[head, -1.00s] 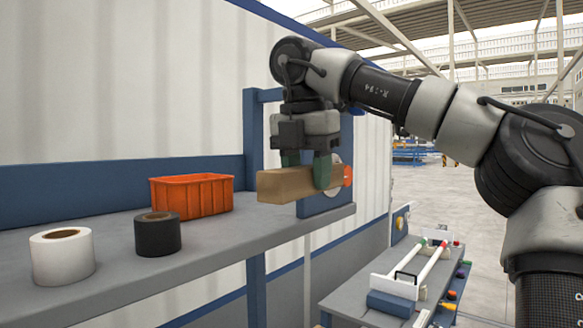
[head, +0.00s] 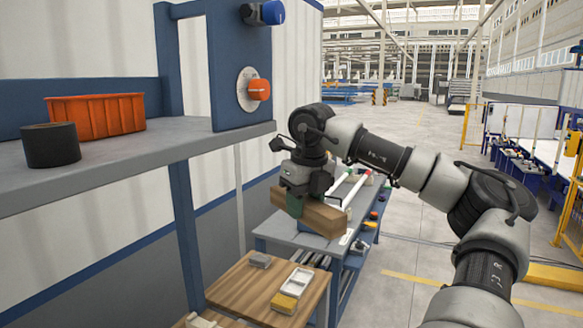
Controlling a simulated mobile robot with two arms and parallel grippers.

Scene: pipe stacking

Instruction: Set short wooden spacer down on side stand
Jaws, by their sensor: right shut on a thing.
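The short wooden spacer (head: 325,217) is a light brown block. My right gripper (head: 296,204) is shut on it near its left end and holds it in the air, clear of the shelf, with its right end tilted down in the picture. One green finger shows in front of the block; the other is mostly hidden. A wooden-topped stand (head: 235,288) shows below at the bottom, and a grey-topped workbench (head: 285,228) with blue sides stands behind the spacer. I cannot tell which is the side stand. My left gripper is out of view.
The grey shelf (head: 190,152) at left bears an orange bin (head: 98,115) and a black roll (head: 50,146). A blue panel (head: 232,70) rises at its end. The wooden top carries a white tray (head: 298,279), a yellow block (head: 284,303) and a grey block (head: 260,260).

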